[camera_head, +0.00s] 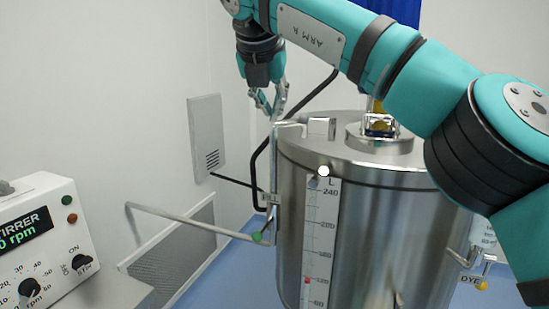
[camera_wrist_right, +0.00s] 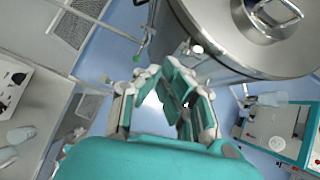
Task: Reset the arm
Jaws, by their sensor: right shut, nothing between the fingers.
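My right arm (camera_head: 405,70), teal with black joints and marked "ARM R", reaches across the top of the head view from the right. Its gripper (camera_head: 268,108) points down at the upper left of the steel tank (camera_head: 375,240), beside the bent pipe near the lid. It is shut and holds nothing. In the right wrist view the gripper's fingers (camera_wrist_right: 177,85) show at the middle, with the tank lid (camera_wrist_right: 225,45) beyond them at the upper right. Contact with the pipe cannot be told. My left gripper is not in view.
A stirrer control panel (camera_head: 45,245) stands at the lower left. A thin pipe (camera_head: 185,218) with a green-tipped valve runs to the tank. A lid fitting (camera_head: 380,125) rises under my arm. The wall side at left is open.

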